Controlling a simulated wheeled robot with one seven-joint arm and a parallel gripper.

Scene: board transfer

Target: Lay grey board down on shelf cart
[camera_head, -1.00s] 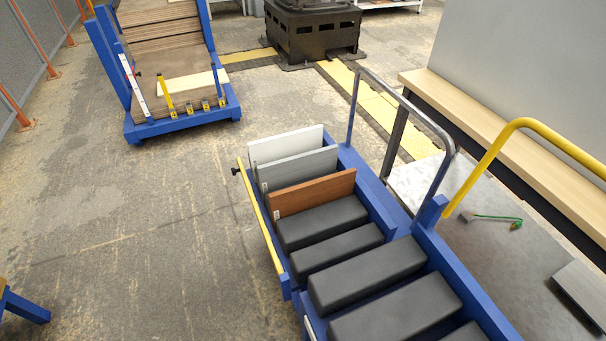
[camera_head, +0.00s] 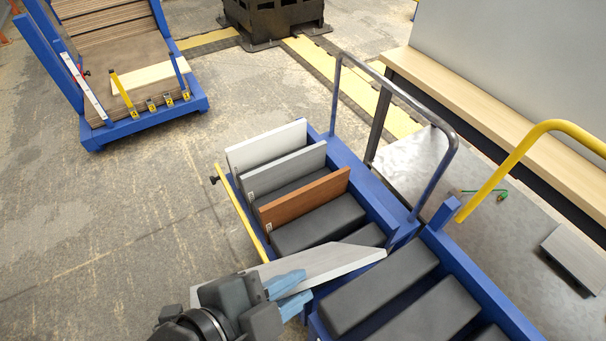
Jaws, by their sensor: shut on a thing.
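My gripper (camera_head: 288,292) is at the bottom centre, its light blue fingers shut on a grey board (camera_head: 335,257). The board is held by its near edge, extending right, above or across the near part of the blue cart (camera_head: 352,163). Whether it touches the cart's dark pads is hard to tell. A white board (camera_head: 265,146), another grey board (camera_head: 290,169) and a brown board (camera_head: 305,198) stand upright on edge in that cart. I cannot tell which cart is the shelf cart.
A second blue cart section with dark pads (camera_head: 382,288) stands at the lower right. A metal table (camera_head: 450,190) with a flat grey piece (camera_head: 578,258) lies beyond the rails. Another blue cart (camera_head: 150,122) with stacked brown sheets is upper left. Open floor lies at left.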

